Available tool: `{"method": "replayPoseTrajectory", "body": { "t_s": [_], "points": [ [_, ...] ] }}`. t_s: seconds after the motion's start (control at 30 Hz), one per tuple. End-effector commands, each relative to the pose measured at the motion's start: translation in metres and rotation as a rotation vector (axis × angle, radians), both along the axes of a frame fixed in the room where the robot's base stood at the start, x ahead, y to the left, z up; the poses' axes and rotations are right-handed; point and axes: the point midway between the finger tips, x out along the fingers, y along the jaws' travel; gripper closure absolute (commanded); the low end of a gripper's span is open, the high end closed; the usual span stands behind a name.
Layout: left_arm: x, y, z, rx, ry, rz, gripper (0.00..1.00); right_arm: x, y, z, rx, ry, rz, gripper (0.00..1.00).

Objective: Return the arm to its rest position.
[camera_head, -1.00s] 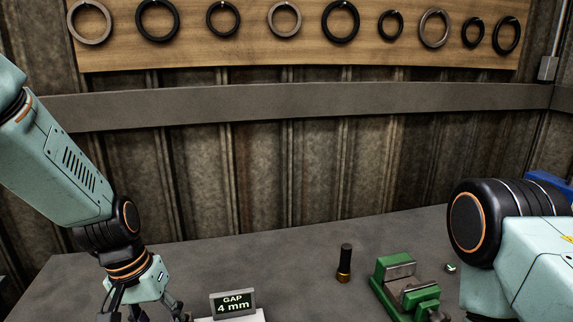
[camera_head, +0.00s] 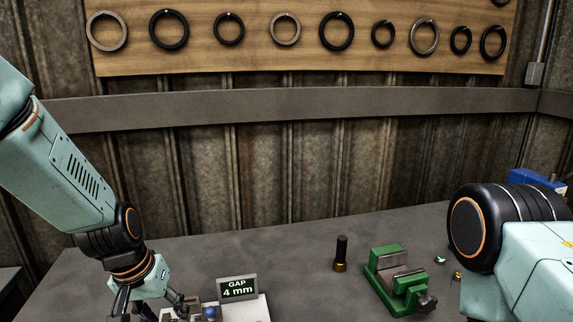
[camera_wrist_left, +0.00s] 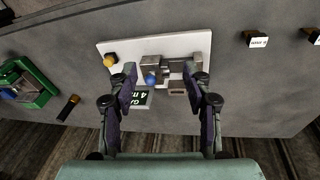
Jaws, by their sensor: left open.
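My left arm comes in from the left in the head view. Its gripper (camera_head: 150,306) hangs low, partly cut off by the bottom edge, beside the "GAP 4 mm" sign (camera_head: 237,288). In the left wrist view the gripper (camera_wrist_left: 163,82) is open, its two fingers wide apart with nothing between them in its grasp. Beyond the fingertips are metal blocks (camera_wrist_left: 190,50) and a blue knob (camera_wrist_left: 151,79) on a white plate (camera_wrist_left: 117,47). My right arm shows at the right of the head view, but its gripper is out of the picture.
A green vise (camera_head: 386,267) and a black-and-brass cylinder (camera_head: 341,254) stand on the grey table (camera_head: 290,270). A yellow knob (camera_wrist_left: 110,59) is on the plate's corner. Several rings hang on a wooden board (camera_head: 260,60) on the wall. Bare table lies between sign and cylinder.

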Motion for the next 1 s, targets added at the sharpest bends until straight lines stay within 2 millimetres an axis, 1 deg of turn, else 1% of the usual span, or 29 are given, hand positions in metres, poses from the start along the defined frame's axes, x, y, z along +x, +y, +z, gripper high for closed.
{"method": "replayPoseTrajectory", "body": {
  "t_s": [0.13,0.2,0.27,0.37,0.4,0.47,0.5,0.57,0.6,0.67,0.7,0.77,0.8,0.87,0.9,0.97,1.0],
  "points": [
    [0.008,0.006,-0.007,0.033,-0.086,0.025,0.50,0.000,0.000,-0.001,0.000,0.000,0.000,0.60],
    [0.008,0.009,-0.019,0.051,-0.122,0.038,0.50,0.000,0.000,-0.005,0.000,0.000,0.000,0.60],
    [0.004,0.011,-0.036,0.068,-0.149,0.045,0.50,0.000,0.000,-0.011,0.000,0.000,0.000,0.60],
    [-0.012,0.014,-0.078,0.097,-0.183,0.055,0.50,0.000,0.000,-0.027,0.000,-0.001,0.000,0.60],
    [-0.021,0.015,-0.098,0.107,-0.194,0.054,0.50,0.000,0.000,-0.035,0.000,0.000,0.000,0.60],
    [-0.038,0.016,-0.129,0.121,-0.202,0.055,0.50,0.000,0.000,-0.048,0.000,0.000,0.000,0.60],
    [-0.051,0.016,-0.148,0.128,-0.205,0.052,0.50,0.000,0.000,-0.056,0.000,0.000,0.000,0.60],
    [-0.070,0.015,-0.175,0.135,-0.200,0.046,0.50,0.000,0.000,-0.067,0.000,0.000,0.000,0.60],
    [-0.083,0.014,-0.192,0.138,-0.194,0.042,0.50,0.000,0.000,-0.074,0.000,0.000,0.000,0.60],
    [-0.104,0.013,-0.216,0.141,-0.180,0.033,0.50,0.000,0.000,-0.085,0.000,0.000,0.000,0.60],
    [-0.119,0.012,-0.232,0.143,-0.168,0.028,0.50,0.000,0.000,-0.092,0.000,0.000,0.000,0.60],
    [-0.143,0.010,-0.255,0.144,-0.143,0.018,0.50,0.001,0.000,-0.103,0.000,0.000,0.000,0.60],
    [-0.159,0.009,-0.270,0.143,-0.123,0.012,0.50,0.001,0.000,-0.111,0.000,0.000,0.000,0.60],
    [-0.185,0.008,-0.292,0.142,-0.084,-0.001,0.50,0.001,0.000,-0.123,0.000,0.000,0.000,0.60],
    [-0.203,0.007,-0.306,0.142,-0.051,-0.010,0.50,0.001,0.000,-0.130,0.000,0.000,0.000,0.60],
    [-0.230,0.005,-0.325,0.140,0.003,-0.023,0.50,0.001,0.000,-0.141,0.000,0.000,0.000,0.60],
    [-0.247,0.005,-0.336,0.140,0.040,-0.030,0.50,0.001,0.000,-0.147,0.000,0.000,0.000,0.60]
  ]
}}
